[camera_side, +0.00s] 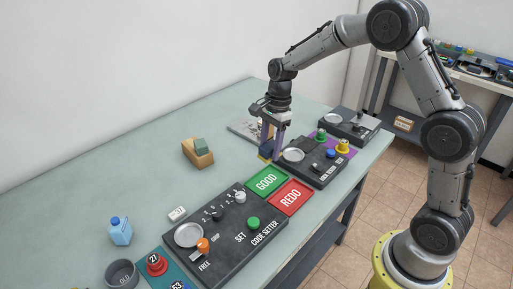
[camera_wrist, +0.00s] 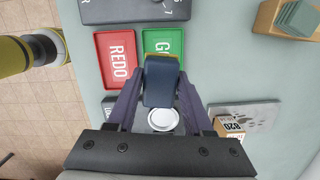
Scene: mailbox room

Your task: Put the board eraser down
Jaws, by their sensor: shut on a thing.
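The board eraser (camera_wrist: 160,80) is a dark blue block with a yellowish edge. My gripper (camera_wrist: 160,93) is shut on it, one finger on each side. In the side view the eraser (camera_side: 266,153) is low in my gripper (camera_side: 272,146), between the green GOOD tray (camera_side: 265,181) and the dark panel with the silver dish. I cannot tell whether its bottom touches the table. In the wrist view the eraser's far end is at the edge of the green tray (camera_wrist: 163,48).
A red REDO tray (camera_side: 291,197) lies beside the green one. A dark control panel (camera_side: 225,228) is in front and another (camera_side: 316,160) is close right of my gripper. A wooden box (camera_side: 198,155) holds a green block.

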